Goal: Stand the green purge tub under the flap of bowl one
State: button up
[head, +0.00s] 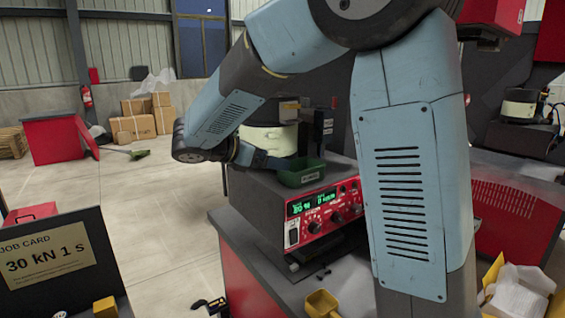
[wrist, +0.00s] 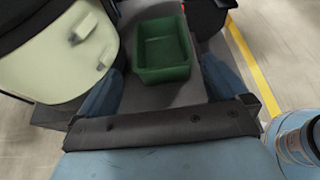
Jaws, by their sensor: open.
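The green purge tub (head: 300,179) stands upright on the grey top of the red-fronted control unit (head: 318,213). In the wrist view the tub (wrist: 163,74) looks empty. It sits just beyond and between the fingertips of my gripper (wrist: 162,68), which is open and holds nothing. A cream bowl (head: 268,140) stands behind the tub in the head view, partly hidden by my arm. In the wrist view the cream bowl (wrist: 50,60) is left of the tub, with small fittings on its side. I cannot tell which part is the flap.
A yellow scoop (head: 322,303) and small dark parts lie on the bench before the unit. A second cream bowl (head: 518,104) stands far right. A job card board (head: 50,262) is at front left. The floor behind it is mostly clear.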

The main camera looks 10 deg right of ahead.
jog(key=s+d+m+g+y, duration=0.3)
jog(key=s+d+m+y, duration=0.3)
jog(key=s+d+m, duration=0.6)
jog(key=s+a+f+m+t+y, duration=0.1)
jog(key=s+m+t+y, duration=0.2)
jog(key=s+m+y, duration=0.3)
jog(key=shift+s+a+f+m, duration=0.15)
jog(key=shift+s+f+m, duration=0.15)
jog(key=shift+s+m, duration=2.95)
jog(key=shift+s+n, duration=0.95)
jog(key=shift+s, duration=0.1)
